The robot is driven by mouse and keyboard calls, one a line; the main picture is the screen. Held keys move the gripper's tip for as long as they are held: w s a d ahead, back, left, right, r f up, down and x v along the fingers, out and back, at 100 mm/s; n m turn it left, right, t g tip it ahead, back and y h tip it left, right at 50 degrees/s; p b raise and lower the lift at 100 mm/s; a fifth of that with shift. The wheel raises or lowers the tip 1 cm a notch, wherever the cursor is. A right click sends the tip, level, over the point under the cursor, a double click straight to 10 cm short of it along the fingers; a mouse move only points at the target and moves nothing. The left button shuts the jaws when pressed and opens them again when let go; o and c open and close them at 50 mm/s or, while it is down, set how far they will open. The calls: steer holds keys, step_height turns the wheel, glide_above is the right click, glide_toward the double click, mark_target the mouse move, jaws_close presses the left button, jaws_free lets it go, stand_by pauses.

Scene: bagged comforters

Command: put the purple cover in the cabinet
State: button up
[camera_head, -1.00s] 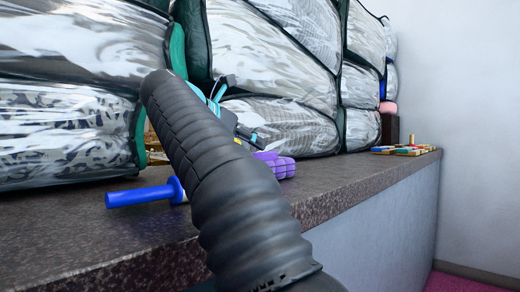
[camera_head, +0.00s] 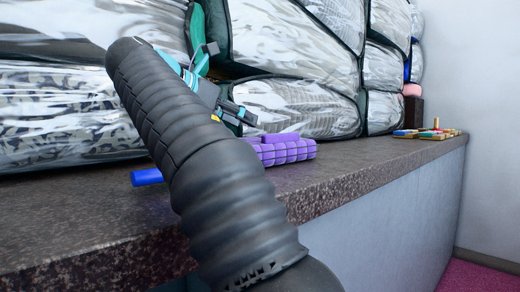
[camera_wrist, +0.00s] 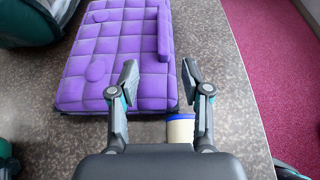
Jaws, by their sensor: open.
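The purple cover (camera_head: 286,152) is a quilted, padded slab lying flat on the dark speckled ledge. In the wrist view the purple cover (camera_wrist: 120,55) lies just ahead of my gripper, mostly to its left, with a raised bar along its right side. My gripper (camera_wrist: 160,82) is open, with its fingers spread above the cover's near right corner and nothing held. In the head view my gripper (camera_head: 240,112) is partly hidden behind my black arm. No cabinet can be made out in these views.
The speckled ledge (camera_head: 345,178) ends at a front edge above a pink floor (camera_head: 480,277). Clear-bagged comforters (camera_head: 295,107) are stacked behind. A blue-handled object (camera_head: 147,177) lies left of my arm; a blue-rimmed cup-like item (camera_wrist: 180,130) is near my fingers. Small coloured pieces (camera_head: 425,133) lie far right.

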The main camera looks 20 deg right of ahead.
mark_target(255, 144)
steer(key=x, duration=0.9)
steer(key=shift+s+d+r, duration=0.15)
steer(key=shift+d+r, duration=0.05)
steer(key=shift+d, duration=0.1)
steer(key=shift+w+d+f, duration=0.25)
steer(key=shift+d, duration=0.25)
steer(key=shift+c, duration=0.3)
jaws_close()
